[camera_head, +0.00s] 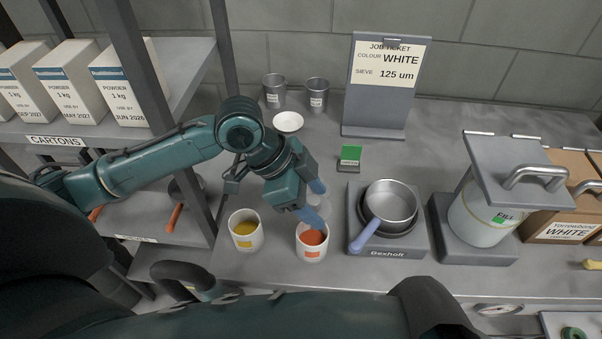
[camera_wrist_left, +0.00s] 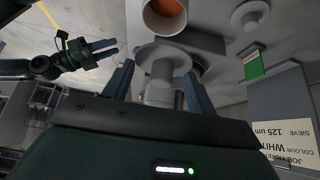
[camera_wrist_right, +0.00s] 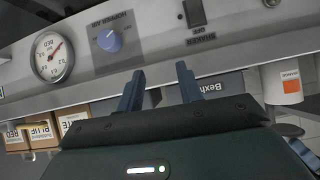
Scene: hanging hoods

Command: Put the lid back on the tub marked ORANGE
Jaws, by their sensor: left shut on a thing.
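The tub marked ORANGE (camera_head: 312,253) stands open near the bench's front edge, with orange contents showing. It also shows at the top of the left wrist view (camera_wrist_left: 149,24) and, with its orange label, at the right of the right wrist view (camera_wrist_right: 288,77). My left gripper (camera_head: 315,203) is just behind and above the tub. It is shut on the knob of a pale round lid (camera_wrist_left: 162,54), which is apart from the tub's rim. In the head view the fingers mostly hide the lid. My right gripper (camera_wrist_right: 160,86) is open and empty before the bench's front panel.
An open tub with yellow contents (camera_head: 245,238) stands left of the orange one. A scale with a blue-handled pan (camera_head: 391,203) stands close on the right. Another pale lid (camera_head: 288,121), two metal cups and the job ticket stand (camera_head: 381,105) are farther back.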

